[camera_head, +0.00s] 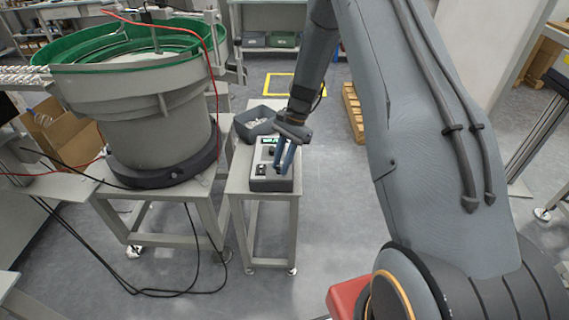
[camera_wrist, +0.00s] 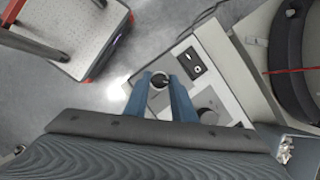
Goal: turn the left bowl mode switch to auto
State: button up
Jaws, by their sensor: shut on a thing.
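The grey control box (camera_head: 285,184) stands on a small table below the middle of the head view. Its pale top panel also fills the middle right of the wrist view (camera_wrist: 221,82). A round dark mode switch knob (camera_wrist: 158,79) sits near the panel's edge. My gripper (camera_head: 281,170) points down at the box, with its blue fingers (camera_wrist: 159,84) on either side of this knob and shut on it. The knob's pointer and the label for auto cannot be read. In the head view my fingers partly hide the knob.
A black rocker switch (camera_wrist: 193,62) and a second round knob (camera_wrist: 208,116) lie close by on the panel. A green-rimmed bowl feeder (camera_head: 160,115) stands left of the box. A grey bin (camera_head: 254,123) is behind it. Open floor (camera_head: 335,215) lies to the right.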

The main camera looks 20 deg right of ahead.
jog(key=shift+s+a+f, duration=0.1)
jog(key=shift+s+f, duration=0.1)
jog(key=shift+s, duration=0.2)
jog(key=o, duration=1.1)
jog(key=shift+r, duration=0.1)
jog(key=shift+c, duration=0.2)
jog(key=shift+w, duration=0.15)
jog(key=shift+w+r, duration=0.15)
jog(key=shift+r, duration=0.15)
jog(key=b+v, duration=0.1)
jog(key=v, duration=0.5)
jog(key=shift+d+r, duration=0.35)
jog(key=shift+r, duration=0.2)
